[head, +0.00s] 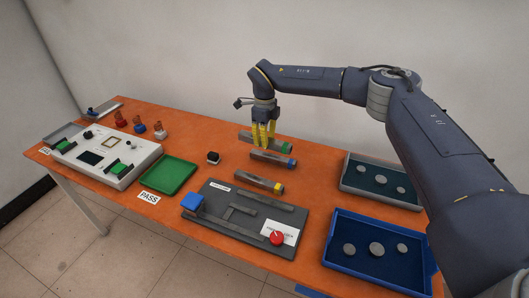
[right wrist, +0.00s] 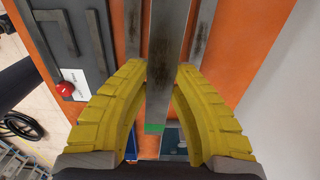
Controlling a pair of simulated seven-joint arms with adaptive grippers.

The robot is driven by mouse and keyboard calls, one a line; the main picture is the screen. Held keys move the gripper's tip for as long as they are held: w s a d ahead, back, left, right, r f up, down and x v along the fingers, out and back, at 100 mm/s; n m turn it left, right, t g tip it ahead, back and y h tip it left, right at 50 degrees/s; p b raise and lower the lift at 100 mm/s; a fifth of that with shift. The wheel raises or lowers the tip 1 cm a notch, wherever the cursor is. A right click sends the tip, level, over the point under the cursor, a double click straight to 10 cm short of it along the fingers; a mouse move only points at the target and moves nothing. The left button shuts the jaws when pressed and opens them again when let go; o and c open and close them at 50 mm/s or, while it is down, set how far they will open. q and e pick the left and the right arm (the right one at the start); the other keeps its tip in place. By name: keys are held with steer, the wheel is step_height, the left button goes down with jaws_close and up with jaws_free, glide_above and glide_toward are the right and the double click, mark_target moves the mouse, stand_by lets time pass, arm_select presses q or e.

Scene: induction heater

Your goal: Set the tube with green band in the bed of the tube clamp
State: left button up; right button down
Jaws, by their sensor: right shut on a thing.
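The tube with green band (head: 247,137) is a grey bar with a green end, and it is between the yellow fingers of my right gripper (head: 264,143). In the right wrist view the right gripper (right wrist: 160,105) is shut on this tube (right wrist: 168,60), its green band (right wrist: 154,128) toward the camera's lower edge. The tube looks raised over the table; its exact height is hard to tell. The tube clamp (head: 222,222) is a dark plate with a narrow bed, a blue block and a red knob (head: 277,238), to the front left of the gripper. My left gripper is not in view.
A blue-banded tube (head: 270,159) and a yellow-banded tube (head: 257,182) lie between gripper and clamp. A grey tray (head: 345,184) and a blue tray (head: 330,262) with discs stand to the right. A green tray (head: 168,175) and white heater unit (head: 130,152) are left.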

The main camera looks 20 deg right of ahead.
step_height(320, 180, up, 3)
steer(key=shift+r, duration=0.2)
steer(key=s+a+n, duration=0.1)
steer(key=s+a, duration=0.5)
steer(key=a, duration=0.1)
step_height(320, 180, up, 3)
glide_above(247, 204)
steer(key=shift+m, duration=0.3)
step_height(247, 204, down, 20)
steer(key=shift+w+r, duration=0.1)
steer(key=shift+w, duration=0.05)
steer(key=shift+f, duration=0.35)
steer(key=shift+s+f, duration=0.2)
steer(key=shift+f, duration=0.25)
steer(key=c, duration=1.3)
jaws_free()
steer(key=shift+f, duration=0.1)
steer(key=shift+o, duration=0.2)
